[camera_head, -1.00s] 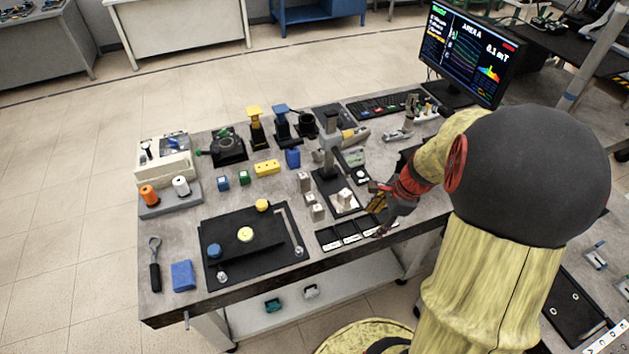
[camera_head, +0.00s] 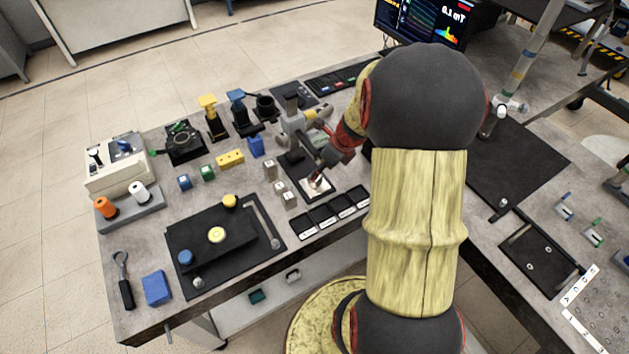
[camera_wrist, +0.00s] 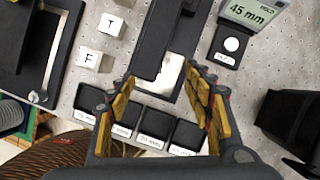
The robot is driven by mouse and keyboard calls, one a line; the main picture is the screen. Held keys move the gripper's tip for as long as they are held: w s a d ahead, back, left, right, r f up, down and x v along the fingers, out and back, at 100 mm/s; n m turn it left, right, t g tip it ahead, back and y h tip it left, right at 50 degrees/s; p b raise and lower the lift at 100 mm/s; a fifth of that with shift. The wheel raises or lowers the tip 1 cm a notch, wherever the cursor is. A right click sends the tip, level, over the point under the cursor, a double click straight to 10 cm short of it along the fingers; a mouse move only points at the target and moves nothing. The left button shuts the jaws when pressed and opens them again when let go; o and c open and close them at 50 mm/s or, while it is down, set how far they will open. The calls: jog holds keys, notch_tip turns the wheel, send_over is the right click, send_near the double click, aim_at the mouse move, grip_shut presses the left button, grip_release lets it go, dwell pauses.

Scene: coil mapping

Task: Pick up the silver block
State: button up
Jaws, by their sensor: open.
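A silver block (camera_head: 315,183) sits on the pale plate of a black stand in the head view, partly hidden by my gripper (camera_head: 319,176). In the wrist view a bright silver-white surface (camera_wrist: 170,76) lies between my open fingers (camera_wrist: 160,82); the stand's black arm covers part of it, so its outline is unclear. I see no clear contact. Several other small silver blocks (camera_head: 270,168) stand left of the stand. The wrist view shows two of them, marked T (camera_wrist: 113,25) and F (camera_wrist: 93,60).
A row of black labelled trays (camera_head: 319,217) lies along the front table edge. The stand's dark upright (camera_wrist: 158,35) is close ahead of the fingers. A display reading 45 mm (camera_wrist: 246,11) is at the wrist view's upper right. A black fixture (camera_head: 220,257) lies left.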

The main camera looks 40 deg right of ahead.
jog(key=b+x, duration=0.1)
jog(key=x, duration=0.2)
jog(key=b+x, duration=0.1)
jog(key=x, duration=0.1)
jog(key=shift+w+a+f, duration=0.1)
jog(key=shift+a+f, duration=0.1)
jog(key=shift+f, duration=0.2)
jog(key=c, duration=0.3)
grip_shut()
jog(key=shift+r, duration=0.15)
